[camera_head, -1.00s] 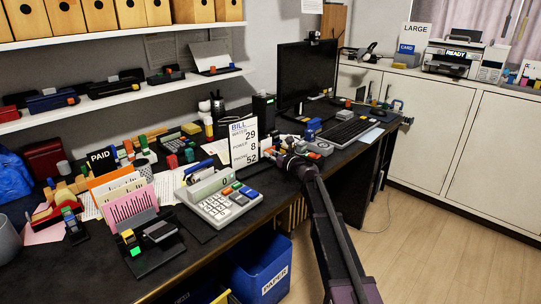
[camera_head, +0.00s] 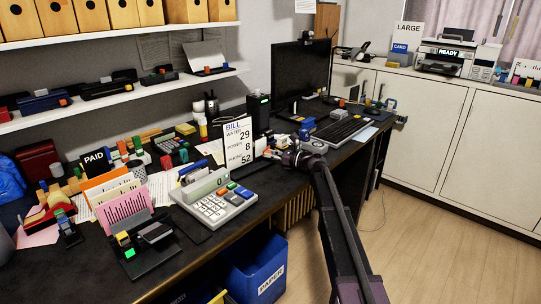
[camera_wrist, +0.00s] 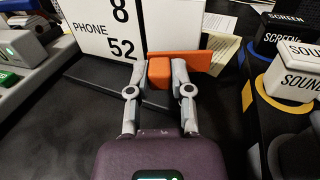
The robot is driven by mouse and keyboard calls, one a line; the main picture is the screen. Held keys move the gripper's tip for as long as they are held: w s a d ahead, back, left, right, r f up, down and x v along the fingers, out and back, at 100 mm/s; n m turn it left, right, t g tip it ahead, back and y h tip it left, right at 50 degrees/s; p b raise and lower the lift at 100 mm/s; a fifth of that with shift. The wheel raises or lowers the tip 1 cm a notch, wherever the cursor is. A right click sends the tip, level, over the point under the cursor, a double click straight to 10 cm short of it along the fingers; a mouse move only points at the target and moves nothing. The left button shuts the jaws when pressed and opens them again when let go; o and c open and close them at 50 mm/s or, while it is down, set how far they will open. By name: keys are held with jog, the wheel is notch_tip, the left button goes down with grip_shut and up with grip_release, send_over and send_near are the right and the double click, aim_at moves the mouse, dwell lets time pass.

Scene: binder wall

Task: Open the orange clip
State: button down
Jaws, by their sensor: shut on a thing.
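My gripper (camera_wrist: 160,76) is shut on the front block, one grey finger on each side. In the head view my gripper (camera_head: 277,155) is at the right of the bill card (camera_head: 238,143). The clip is too small to make out clearly there. I cannot tell from these views whether the clip's jaws are open.
The bill card stands on a dark base (camera_wrist: 95,75). A calculator (camera_head: 213,205) is to the left. Dark desktop in front of the card is clear.

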jog(key=c, duration=0.5)
grip_release()
jog(key=shift+d, duration=0.1)
jog(key=v, duration=1.2)
jog(key=shift+s, duration=0.1)
